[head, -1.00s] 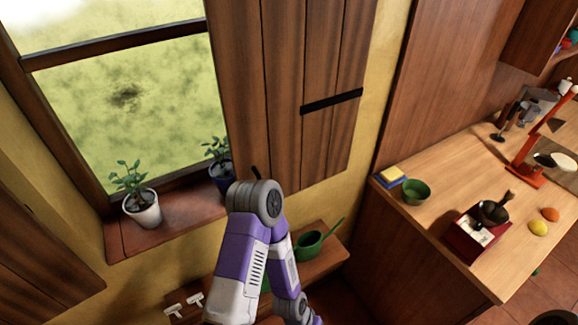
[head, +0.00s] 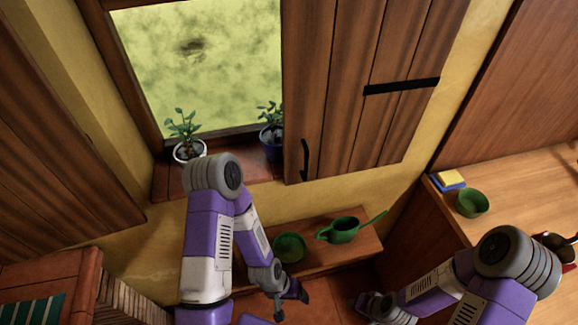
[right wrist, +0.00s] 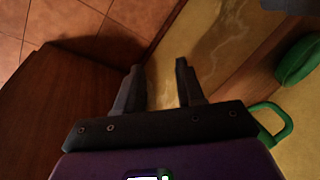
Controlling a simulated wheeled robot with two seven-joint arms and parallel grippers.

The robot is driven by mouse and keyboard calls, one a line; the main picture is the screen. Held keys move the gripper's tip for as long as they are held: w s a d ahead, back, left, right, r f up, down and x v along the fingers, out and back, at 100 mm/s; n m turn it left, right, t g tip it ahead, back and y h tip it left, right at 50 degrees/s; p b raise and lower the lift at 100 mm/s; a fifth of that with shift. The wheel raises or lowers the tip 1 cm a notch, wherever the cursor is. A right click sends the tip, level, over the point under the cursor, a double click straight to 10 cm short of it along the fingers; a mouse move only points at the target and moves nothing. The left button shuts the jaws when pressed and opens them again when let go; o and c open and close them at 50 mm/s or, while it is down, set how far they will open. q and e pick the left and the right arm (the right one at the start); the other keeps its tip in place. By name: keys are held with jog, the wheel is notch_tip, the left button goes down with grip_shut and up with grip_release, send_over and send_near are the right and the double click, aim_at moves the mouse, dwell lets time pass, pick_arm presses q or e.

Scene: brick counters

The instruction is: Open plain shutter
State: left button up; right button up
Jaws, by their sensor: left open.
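A brown plank shutter (head: 345,80) with a black handle and a black strap is at the right of the window, covering part of it. Another plank shutter (head: 50,130) is at the far left, partly out of frame, with no strap visible. The uncovered window (head: 215,60) shows green outside. My left gripper (head: 292,302) is open and empty, low in the head view, below the handled shutter and apart from both shutters. My right gripper is open and empty in the right wrist view (right wrist: 158,82), pointing toward the wall base and floor.
Potted plants (head: 188,150) (head: 272,138) stand on the window sill. A low shelf (head: 365,247) holds a green bowl (head: 289,247) and a green pan (head: 343,231). A wooden counter (head: 530,185) at right holds a bowl (head: 472,203) and sponges (head: 450,180). A brick counter stands lower left.

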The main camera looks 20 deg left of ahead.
jog(key=w+a+r+n+t+b, duration=0.1)
jog(key=w+a+r+n+t, duration=0.15)
jog(key=w+r, duration=0.45)
jog(key=n+t+y+b, duration=0.3)
jog(key=n+t+y, duration=0.5)
jog(key=t+y, duration=0.1)
send_near(307, 162)
jog(key=w, duration=0.1)
jog(key=shift+g, duration=0.25)
jog(key=shift+r+x, duration=0.2)
jog(key=shift+x, duration=3.5)
jog(key=shift+s+a, duration=0.1)
jog(key=shift+s, duration=0.05)
grip_shut()
